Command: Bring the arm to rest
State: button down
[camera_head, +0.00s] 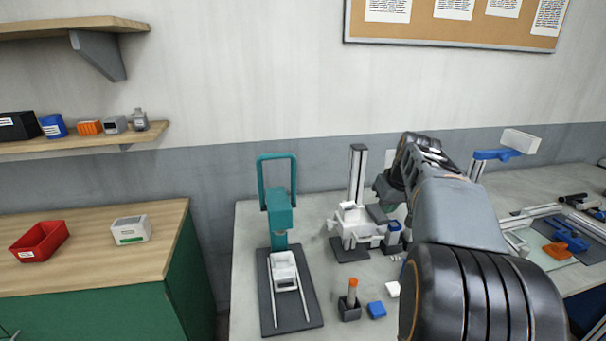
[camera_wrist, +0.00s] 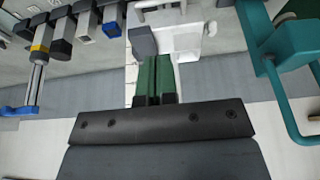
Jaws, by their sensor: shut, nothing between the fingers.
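My arm (camera_head: 455,215) reaches up from the lower right of the head view, over the grey bench. My gripper (camera_wrist: 154,62) shows in the wrist view as two green fingers pressed together with nothing between them. In the head view my wrist largely hides the gripper. A white fixture with a grey post (camera_head: 356,180) stands just left of my wrist. It also shows beyond the fingertips in the wrist view (camera_wrist: 185,38); I cannot tell the exact gap.
A teal press (camera_head: 279,212) stands on a dark plate, left on the bench. A blue-and-white device (camera_head: 497,155) stands right. A red bin (camera_head: 38,243) sits on the left cabinet.

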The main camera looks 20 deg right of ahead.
jog(key=s+a+f, duration=0.3)
jog(key=s+a, duration=0.1)
jog(key=a, duration=0.3)
jog(key=s+a+f+n, duration=0.1)
jog(key=s+a+f, duration=0.3)
jog(key=a, duration=0.4)
jog(key=s+a+f, duration=0.3)
jog(key=s+a, duration=0.2)
jog(key=a, duration=0.2)
jog(key=shift+a+f+n+y, duration=0.3)
jog(key=shift+a+f, duration=0.05)
jog(key=shift+f, duration=0.05)
jog(key=shift+s, duration=0.1)
dwell(1.3)
